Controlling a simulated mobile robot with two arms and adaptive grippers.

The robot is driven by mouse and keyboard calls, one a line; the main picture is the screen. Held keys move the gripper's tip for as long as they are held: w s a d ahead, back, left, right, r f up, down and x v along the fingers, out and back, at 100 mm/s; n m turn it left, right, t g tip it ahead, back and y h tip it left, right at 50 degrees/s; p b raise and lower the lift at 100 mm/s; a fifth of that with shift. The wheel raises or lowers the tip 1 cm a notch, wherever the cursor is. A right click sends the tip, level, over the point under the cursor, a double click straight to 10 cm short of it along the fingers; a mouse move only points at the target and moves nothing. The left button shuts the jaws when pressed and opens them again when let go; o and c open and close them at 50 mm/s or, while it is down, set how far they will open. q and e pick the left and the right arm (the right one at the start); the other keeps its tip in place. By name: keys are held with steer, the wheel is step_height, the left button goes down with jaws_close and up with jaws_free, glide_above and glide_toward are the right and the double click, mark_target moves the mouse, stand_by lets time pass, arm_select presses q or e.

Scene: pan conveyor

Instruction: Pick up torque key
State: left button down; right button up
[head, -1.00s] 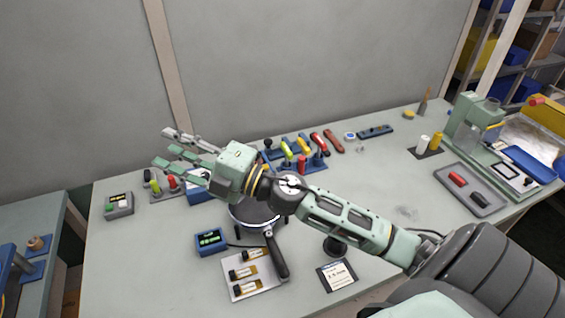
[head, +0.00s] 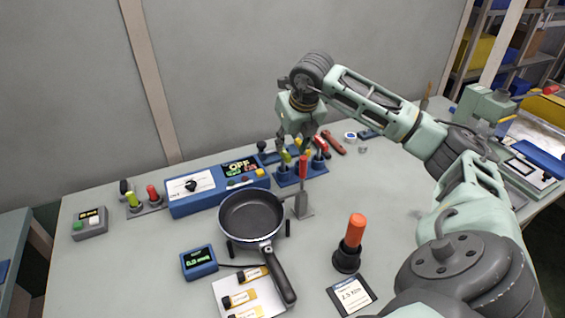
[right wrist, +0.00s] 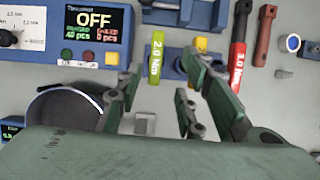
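Torque keys with coloured handles stand in a blue rack (head: 312,172) at the back of the table. In the right wrist view, a yellow-green key (right wrist: 155,58) reads 2.0 Nm and a red key (right wrist: 237,68) reads 3.0 Nm. A card (head: 351,295) at the front reads about 2.5 Nm. My left gripper is out of view.
A frying pan (head: 251,214) stands left of the rack. A blue control box (head: 215,188) reading OFF is behind it. A red-handled tool on a grey stand (head: 302,207) and an orange-handled tool (head: 355,231) stand to the right. The table right of these is mostly clear.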

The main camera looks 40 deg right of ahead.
mark_target(284, 150)
steer(key=x, duration=0.2)
steer(key=w+p+x, duration=0.1)
steer(key=x, duration=0.1)
steer(key=shift+w+a+f, duration=0.15)
steer(key=shift+f, duration=0.05)
steer(key=shift+w+f, duration=0.15)
steer(key=shift+f, duration=0.4)
jaws_close()
steer(key=shift+r, duration=0.1)
